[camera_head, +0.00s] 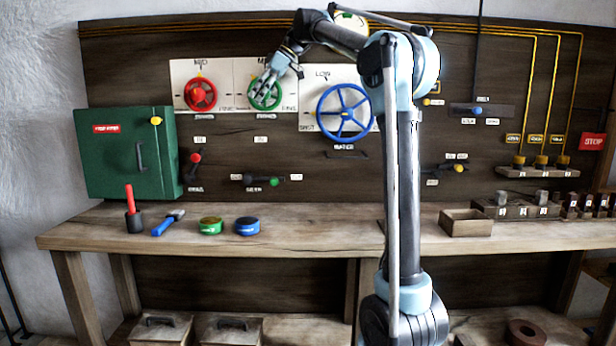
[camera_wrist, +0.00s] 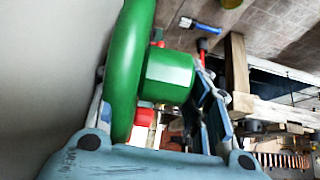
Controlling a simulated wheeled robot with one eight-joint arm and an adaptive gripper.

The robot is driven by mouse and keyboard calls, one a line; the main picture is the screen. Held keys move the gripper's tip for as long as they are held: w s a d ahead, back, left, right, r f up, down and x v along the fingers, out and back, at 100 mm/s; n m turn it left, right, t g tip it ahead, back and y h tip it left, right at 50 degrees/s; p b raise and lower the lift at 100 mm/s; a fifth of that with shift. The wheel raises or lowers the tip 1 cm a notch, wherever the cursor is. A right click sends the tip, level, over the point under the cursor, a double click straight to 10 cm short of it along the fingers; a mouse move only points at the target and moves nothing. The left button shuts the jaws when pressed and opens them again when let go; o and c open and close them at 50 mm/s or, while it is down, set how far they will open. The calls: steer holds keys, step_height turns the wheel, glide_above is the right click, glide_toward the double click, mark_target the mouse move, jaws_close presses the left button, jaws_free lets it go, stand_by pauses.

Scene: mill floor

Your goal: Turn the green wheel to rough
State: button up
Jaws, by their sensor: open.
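The green wheel (camera_head: 277,102) is mounted on a white panel on the back board, between a red wheel and a blue wheel. My gripper (camera_head: 268,84) is at this wheel and covers part of its upper right. In the wrist view, the green rim (camera_wrist: 128,60) and a thick green cylinder beside it (camera_wrist: 170,75) lie between my two open fingers. Whether a finger touches the wheel I cannot tell. Small labels stand at the lower left and lower right of the wheel; their words are too small to read surely.
The red wheel (camera_head: 201,107) is close on the left and the blue wheel (camera_head: 343,134) close on the right. A green cabinet (camera_head: 115,165) stands at left.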

steer(key=y, duration=0.5)
steer(key=shift+d+r, duration=0.2)
steer(key=y, duration=0.5)
steer(key=shift+d+r+y, duration=0.15)
steer(key=shift+d+y, duration=0.1)
steer(key=shift+y, duration=0.15)
steer(key=d, duration=0.8)
steer(key=s+d+f+m+h, duration=0.4)
steer(key=s+f, duration=0.6)
steer(key=f, duration=0.2)
steer(key=s+d+f+m+t+h, duration=0.1)
steer(key=s+d+f+m+h, duration=0.3)
steer(key=s+f, duration=0.6)
step_height(320, 180, down, 2)
steer(key=shift+s+f+m, duration=0.2)
steer(key=shift+s+m, duration=0.1)
steer(key=shift+s, duration=0.05)
